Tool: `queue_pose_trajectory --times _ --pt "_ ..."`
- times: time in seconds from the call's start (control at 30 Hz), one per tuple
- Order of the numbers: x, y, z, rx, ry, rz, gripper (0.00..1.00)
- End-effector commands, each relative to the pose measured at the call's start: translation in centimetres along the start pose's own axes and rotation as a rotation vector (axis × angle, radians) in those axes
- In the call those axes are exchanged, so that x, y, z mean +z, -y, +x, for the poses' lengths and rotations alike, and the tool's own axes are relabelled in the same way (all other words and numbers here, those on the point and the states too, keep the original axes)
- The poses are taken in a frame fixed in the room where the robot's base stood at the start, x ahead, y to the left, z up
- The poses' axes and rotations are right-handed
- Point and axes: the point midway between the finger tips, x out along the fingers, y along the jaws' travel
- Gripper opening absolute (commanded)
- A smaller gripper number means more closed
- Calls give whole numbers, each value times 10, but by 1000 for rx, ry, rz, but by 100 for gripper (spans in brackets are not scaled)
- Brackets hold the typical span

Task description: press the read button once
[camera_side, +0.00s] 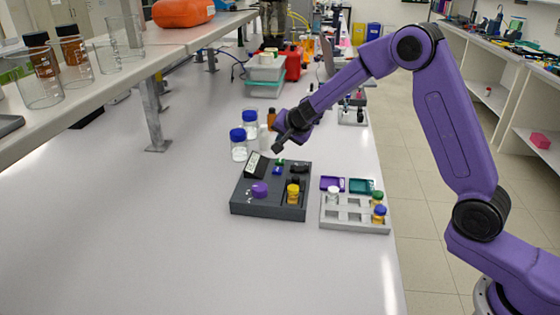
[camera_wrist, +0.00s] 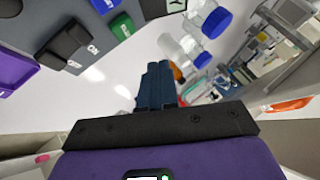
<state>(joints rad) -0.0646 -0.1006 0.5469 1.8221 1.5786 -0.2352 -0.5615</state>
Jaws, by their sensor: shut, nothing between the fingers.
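The green button (camera_wrist: 121,26) and part of the blue button (camera_wrist: 103,5) show at the top of the wrist view. Their lettering is too small to read, so I cannot tell which is read. My gripper (camera_side: 277,148) is shut and empty, above the rig's back edge, apart from the buttons.
Blue-capped bottles (camera_side: 239,145) stand just behind the rig. A grey rack (camera_side: 345,225) with vials and purple and teal trays is at its right. A shelf (camera_side: 110,75) with glassware overhangs the left. The bench left of the rig is clear.

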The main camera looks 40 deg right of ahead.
Motion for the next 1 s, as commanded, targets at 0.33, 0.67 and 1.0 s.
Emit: queue_pose_trajectory --times 0.33,0.67,1.0 --pt "14 -15 19 2 0 -1 0" --pt "21 -20 28 -2 1 0 0" --pt "21 -20 28 -3 1 1 0"
